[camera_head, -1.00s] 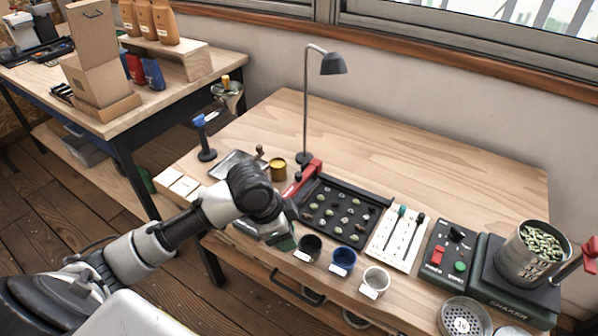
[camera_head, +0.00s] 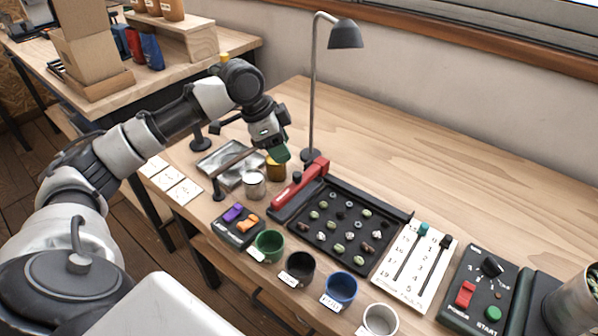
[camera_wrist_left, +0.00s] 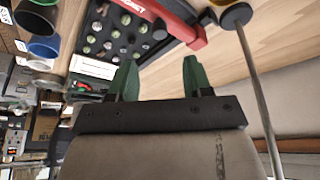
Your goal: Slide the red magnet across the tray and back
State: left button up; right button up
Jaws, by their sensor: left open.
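The red magnet (camera_head: 300,183) is a long red bar lying along the left edge of the black tray (camera_head: 374,199). The tray holds many small beans and stone-like bits in rows. In the left wrist view the magnet (camera_wrist_left: 172,20) crosses the upper middle, with lettering on its side. My left gripper (camera_head: 281,153) has green fingertips and is raised near the magnet's back end, above the yellow tin. In the left wrist view its two fingers (camera_wrist_left: 158,78) are apart with nothing between them. My right gripper is not in view.
The lamp (camera_head: 314,90) stands just behind the magnet, its pole close to my gripper. A slider panel (camera_head: 413,268) is right of the tray. Green (camera_head: 269,245), black (camera_head: 299,267) and blue (camera_head: 340,288) cups line the front. The table's back right is clear.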

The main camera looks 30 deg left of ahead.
aim_at(297, 174)
pick_arm(q)
jog(key=x, duration=0.3)
jog(key=shift+d+f, duration=0.1)
jog(key=shift+f, duration=0.25)
jog(key=x, duration=0.4)
jog(key=shift+b, duration=0.4)
jog(key=shift+w+d+f, duration=0.15)
jog(key=shift+w+f, duration=0.05)
jog(key=shift+f, duration=0.3)
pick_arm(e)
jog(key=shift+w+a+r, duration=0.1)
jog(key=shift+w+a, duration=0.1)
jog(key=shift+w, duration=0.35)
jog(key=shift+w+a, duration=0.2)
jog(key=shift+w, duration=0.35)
pick_arm(q)
grip_shut()
